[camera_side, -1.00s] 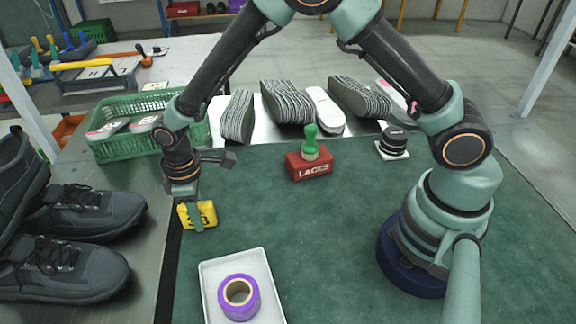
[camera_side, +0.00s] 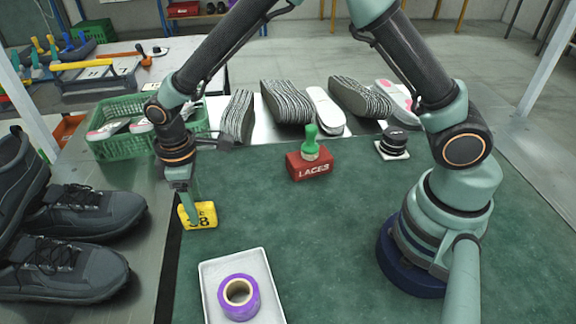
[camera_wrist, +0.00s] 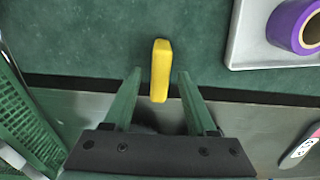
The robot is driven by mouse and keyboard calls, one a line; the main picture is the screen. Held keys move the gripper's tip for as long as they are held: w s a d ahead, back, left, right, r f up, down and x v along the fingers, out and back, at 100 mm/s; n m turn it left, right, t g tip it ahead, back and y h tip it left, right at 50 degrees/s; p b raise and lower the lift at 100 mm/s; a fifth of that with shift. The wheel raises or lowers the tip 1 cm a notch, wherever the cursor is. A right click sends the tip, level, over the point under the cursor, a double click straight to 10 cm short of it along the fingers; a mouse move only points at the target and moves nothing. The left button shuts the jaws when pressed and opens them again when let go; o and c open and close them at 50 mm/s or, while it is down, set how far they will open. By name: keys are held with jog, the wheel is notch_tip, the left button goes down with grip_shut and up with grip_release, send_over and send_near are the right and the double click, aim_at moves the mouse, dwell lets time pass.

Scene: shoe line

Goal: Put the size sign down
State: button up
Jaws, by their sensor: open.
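The size sign (camera_side: 204,215) is a small yellow block with dark digits on its face. It stands upright on the green mat near the mat's left edge. The wrist view shows the yellow sign (camera_wrist: 161,70) edge-on, between and a little beyond the fingertips. My gripper (camera_side: 189,205) is right at the sign in the side view, its fingers partly in front of it. In the wrist view my gripper (camera_wrist: 160,76) is open, with a gap on each side of the sign.
A white tray (camera_side: 211,298) with a purple tape roll (camera_side: 238,311) is at the front. A red LACES box (camera_side: 318,168) stands on the mat behind. A green basket (camera_side: 112,149) and dark shoes (camera_side: 85,213) are at left. The mat's middle is clear.

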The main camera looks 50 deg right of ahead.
notch_tip(320, 180, up, 8)
jog(key=shift+f, duration=0.1)
jog(key=s+d+r+m+t, duration=0.2)
jog(key=s+d+r+m, duration=0.2)
jog(key=d, duration=0.6)
jog(key=s+d+r+m+t, duration=0.3)
jog(key=s+d+r+m, duration=0.2)
jog(key=d, duration=0.5)
jog(key=shift+s+d+r+t, duration=0.3)
jog(key=shift+s+r, duration=1.1)
jog(key=shift+r, duration=0.35)
